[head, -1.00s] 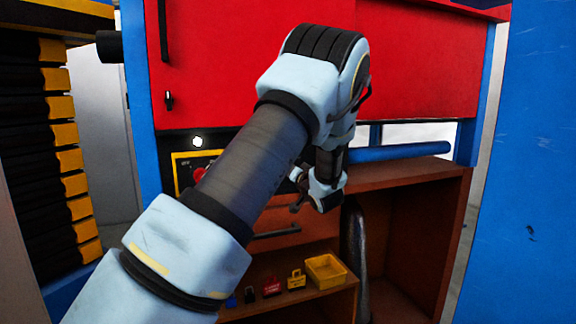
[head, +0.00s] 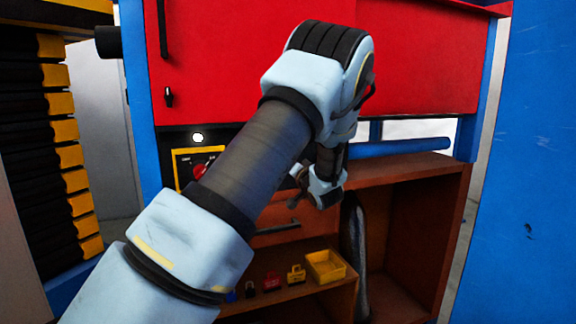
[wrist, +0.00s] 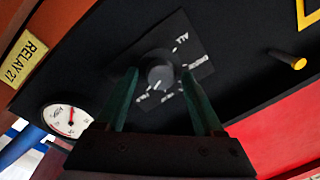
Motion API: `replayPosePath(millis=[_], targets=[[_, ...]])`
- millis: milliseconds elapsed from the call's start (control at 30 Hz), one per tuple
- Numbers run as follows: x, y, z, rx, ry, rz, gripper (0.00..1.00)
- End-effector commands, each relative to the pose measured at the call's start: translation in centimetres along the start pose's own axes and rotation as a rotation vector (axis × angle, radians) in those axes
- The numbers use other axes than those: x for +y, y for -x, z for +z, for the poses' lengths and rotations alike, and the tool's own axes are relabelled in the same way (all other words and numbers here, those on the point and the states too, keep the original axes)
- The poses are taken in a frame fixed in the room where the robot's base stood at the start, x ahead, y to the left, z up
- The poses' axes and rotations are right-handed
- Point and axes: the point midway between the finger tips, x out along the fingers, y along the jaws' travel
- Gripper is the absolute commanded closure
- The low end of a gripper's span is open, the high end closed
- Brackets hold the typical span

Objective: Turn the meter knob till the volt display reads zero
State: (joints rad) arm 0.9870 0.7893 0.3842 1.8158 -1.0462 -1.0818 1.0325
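In the wrist view a dark round knob (wrist: 160,73) sits on a black square plate with white lettering, too blurred to read fully. My gripper (wrist: 159,80) has its two green fingers apart, one on each side of the knob. I cannot tell whether they touch it. A round white dial with a red needle (wrist: 70,120) is on the panel at lower left; its scale is too small to read. In the head view my gripper (head: 298,186) is at the panel, and my arm hides the knob and dial.
A yellow "RELAY 27" label (wrist: 25,60) and a yellow-tipped peg (wrist: 297,62) flank the knob plate. In the head view a red switch (head: 201,168) sits in a yellow frame. A yellow bin (head: 326,267) and several padlocks (head: 296,274) are on the shelf below.

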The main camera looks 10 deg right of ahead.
Motion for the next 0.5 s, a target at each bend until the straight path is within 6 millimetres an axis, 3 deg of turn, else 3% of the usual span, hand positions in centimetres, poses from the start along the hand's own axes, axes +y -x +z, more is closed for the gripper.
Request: replayPosePath(millis=[333,500], targets=[[0.1,0.3,0.0,0.0,0.001,0.0,0.24],[0.3,2.5,0.2,0.001,0.002,0.001,0.24]])
